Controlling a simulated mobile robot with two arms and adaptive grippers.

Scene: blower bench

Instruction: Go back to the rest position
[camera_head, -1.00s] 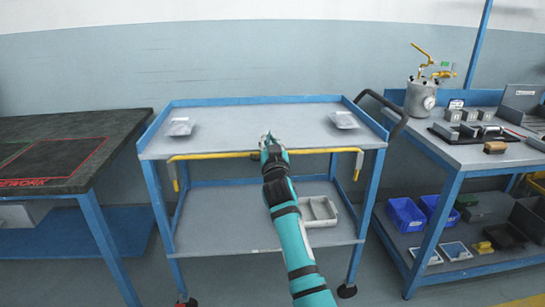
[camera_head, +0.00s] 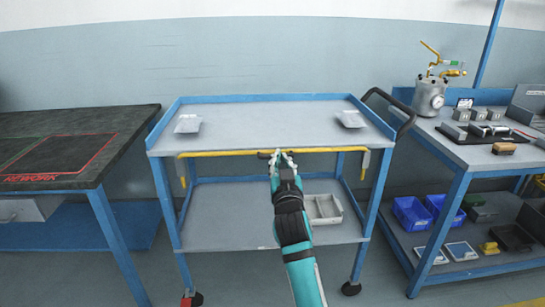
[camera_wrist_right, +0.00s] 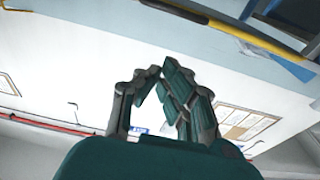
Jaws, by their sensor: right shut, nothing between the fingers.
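My right gripper (camera_head: 282,158) stands in front of the blue-framed trolley (camera_head: 262,101), at the height of the yellow bar (camera_head: 225,153) on its front edge. In the right wrist view my right gripper (camera_wrist_right: 158,72) has its fingertips together with nothing between them, and the wall and ceiling show behind. I cannot tell from the head view whether it touches the bar. My left gripper is not in view.
Two small clear packets (camera_head: 188,123) and (camera_head: 351,119) lie on the trolley's top. A grey tray (camera_head: 323,209) sits on its lower shelf. A dark bench (camera_head: 110,125) stands left. A blue bench (camera_head: 450,150) with parts and a metal pot (camera_head: 429,95) stands right.

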